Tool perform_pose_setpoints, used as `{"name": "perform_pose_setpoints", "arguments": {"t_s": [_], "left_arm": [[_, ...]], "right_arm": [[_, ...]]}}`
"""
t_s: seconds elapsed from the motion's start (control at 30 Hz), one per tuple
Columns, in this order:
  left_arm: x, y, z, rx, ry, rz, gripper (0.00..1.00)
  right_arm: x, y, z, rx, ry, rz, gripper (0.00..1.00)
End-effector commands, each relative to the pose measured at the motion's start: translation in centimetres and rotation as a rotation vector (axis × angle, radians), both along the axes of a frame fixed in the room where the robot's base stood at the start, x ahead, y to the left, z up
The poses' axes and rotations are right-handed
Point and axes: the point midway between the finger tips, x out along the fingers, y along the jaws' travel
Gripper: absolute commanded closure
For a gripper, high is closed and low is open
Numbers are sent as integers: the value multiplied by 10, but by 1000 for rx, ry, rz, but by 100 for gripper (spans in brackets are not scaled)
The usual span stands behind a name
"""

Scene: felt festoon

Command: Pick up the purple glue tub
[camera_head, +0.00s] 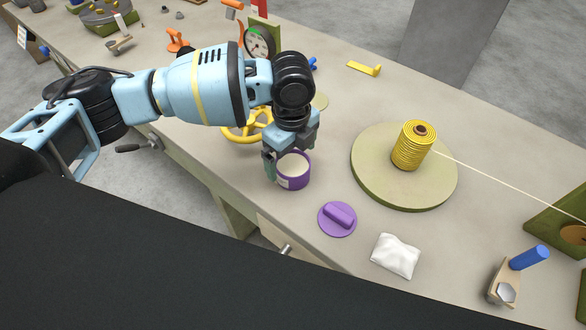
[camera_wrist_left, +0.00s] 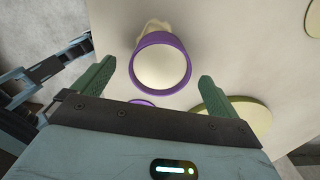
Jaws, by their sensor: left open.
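The purple glue tub (camera_head: 296,184) stands upright and open-topped on the bench, with pale contents and a whitish label on its side. In the left wrist view the tub (camera_wrist_left: 187,72) shows its round purple rim just beyond the fingertips, roughly centred across the gap. My left gripper (camera_head: 284,159) is open and right over the tub's far side in the head view, hiding part of it. In the left wrist view the green fingers of the gripper (camera_wrist_left: 155,83) are apart with nothing between them. I cannot tell whether a finger touches the tub. My right gripper is not in view.
A purple disc with a raised bar (camera_head: 337,218) lies close in front of the tub. A white packet (camera_head: 396,256) is nearer the front edge. A round green board (camera_head: 440,190) carries a yellow spool (camera_head: 412,145). A yellow handwheel (camera_head: 236,132) is behind the gripper.

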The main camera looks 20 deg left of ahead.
Motion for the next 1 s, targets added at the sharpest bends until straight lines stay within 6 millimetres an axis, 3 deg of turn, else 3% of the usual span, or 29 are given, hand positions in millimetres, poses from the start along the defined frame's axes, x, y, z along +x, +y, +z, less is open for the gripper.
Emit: {"name": "perform_pose_setpoints", "arguments": {"t_s": [0.33,0.67,1.0], "left_arm": [[-1,-2,-44,1,3,1,2],[-1,-2,-49,0,1,0,3],[-1,-2,-49,0,1,0,48]], "right_arm": [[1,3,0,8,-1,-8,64],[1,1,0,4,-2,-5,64],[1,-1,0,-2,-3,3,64]]}}
